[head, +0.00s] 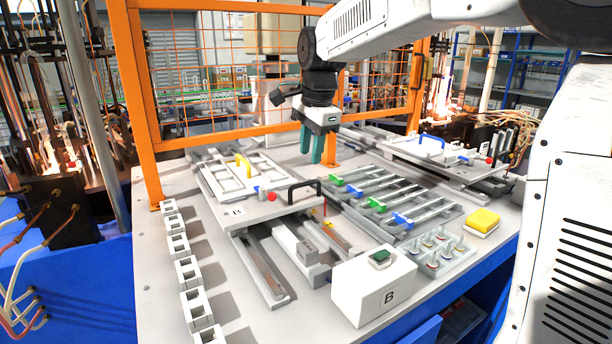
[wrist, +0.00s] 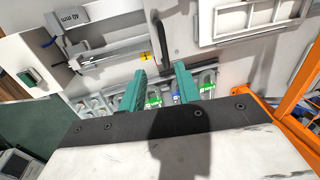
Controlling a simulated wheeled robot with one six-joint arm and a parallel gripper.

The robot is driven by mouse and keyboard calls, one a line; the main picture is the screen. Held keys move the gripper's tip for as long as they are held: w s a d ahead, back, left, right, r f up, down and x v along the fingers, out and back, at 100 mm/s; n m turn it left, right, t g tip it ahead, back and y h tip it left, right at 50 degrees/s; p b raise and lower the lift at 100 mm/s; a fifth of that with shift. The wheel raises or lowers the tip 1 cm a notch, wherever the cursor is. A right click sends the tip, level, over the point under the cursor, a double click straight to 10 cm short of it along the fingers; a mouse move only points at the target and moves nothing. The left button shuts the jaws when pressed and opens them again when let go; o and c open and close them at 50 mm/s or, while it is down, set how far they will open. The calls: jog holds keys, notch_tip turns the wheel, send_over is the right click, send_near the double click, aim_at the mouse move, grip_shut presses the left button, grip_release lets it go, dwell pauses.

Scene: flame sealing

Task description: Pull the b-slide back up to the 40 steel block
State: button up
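The slide, a pale plate (head: 262,210), carries a white frame (head: 232,183) and a black handle (head: 304,184). The handle (wrist: 162,44) also shows in the wrist view. A steel block (head: 297,243) lies by the rails in front of the plate, apart from it; in the wrist view the block (wrist: 73,18) reads "40 mm". A white box marked B (head: 362,293) with a green button stands in front. My gripper (head: 311,160) hangs above and behind the handle. Its green fingers (wrist: 162,85) are apart, with nothing seen held.
Green and blue clamps on rails (head: 385,195) lie between. A yellow button box (head: 483,220) is at the right edge. White blocks (head: 188,270) line the left. An orange fence (head: 145,100) stands behind.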

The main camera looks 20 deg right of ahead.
aim_at(305, 183)
jog(key=f, duration=0.2)
jog(key=w+f, duration=0.1)
jog(key=f, duration=0.2)
jog(key=w+f, duration=0.1)
jog(key=f, duration=0.1)
jog(key=shift+w+a+f, duration=0.15)
jog(key=shift+f, duration=0.25)
grip_shut()
